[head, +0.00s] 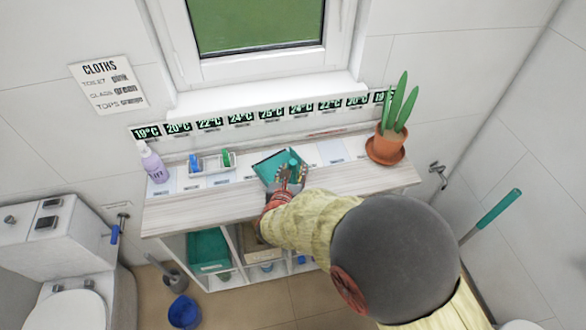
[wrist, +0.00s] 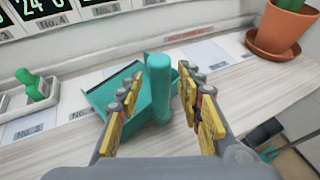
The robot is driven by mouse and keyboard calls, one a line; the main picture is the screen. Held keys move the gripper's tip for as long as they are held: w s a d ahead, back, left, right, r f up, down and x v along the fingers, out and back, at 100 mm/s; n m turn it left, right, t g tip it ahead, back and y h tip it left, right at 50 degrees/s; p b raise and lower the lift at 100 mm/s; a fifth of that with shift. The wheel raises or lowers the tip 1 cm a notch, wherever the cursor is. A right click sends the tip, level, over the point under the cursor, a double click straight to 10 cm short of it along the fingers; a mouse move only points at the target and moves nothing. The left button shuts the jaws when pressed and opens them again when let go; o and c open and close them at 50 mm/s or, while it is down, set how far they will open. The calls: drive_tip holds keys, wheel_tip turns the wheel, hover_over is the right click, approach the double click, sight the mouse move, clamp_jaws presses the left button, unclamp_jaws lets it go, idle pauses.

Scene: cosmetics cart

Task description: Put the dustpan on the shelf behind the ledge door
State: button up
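The teal dustpan (head: 268,164) lies on the pale wooden ledge (head: 190,212), near its middle. In the wrist view its pan (wrist: 115,95) opens to the left and its thick handle (wrist: 159,90) rises between my fingers. My gripper (head: 290,176) is over the ledge at the dustpan. In the wrist view my gripper (wrist: 165,100) is open, with a finger on each side of the handle and visible gaps. My arm hides part of the ledge front and the shelves (head: 228,245) below. I cannot make out a door.
A potted cactus (head: 386,147) stands at the ledge's right end. Below are a teal bin (head: 208,249) and a beige box (head: 258,246). A blue bucket (head: 184,312) is on the floor.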

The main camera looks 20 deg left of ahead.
drive_tip(key=p+v, duration=0.1)
drive_tip(key=v, duration=1)
drive_tip(key=shift+p, duration=0.4)
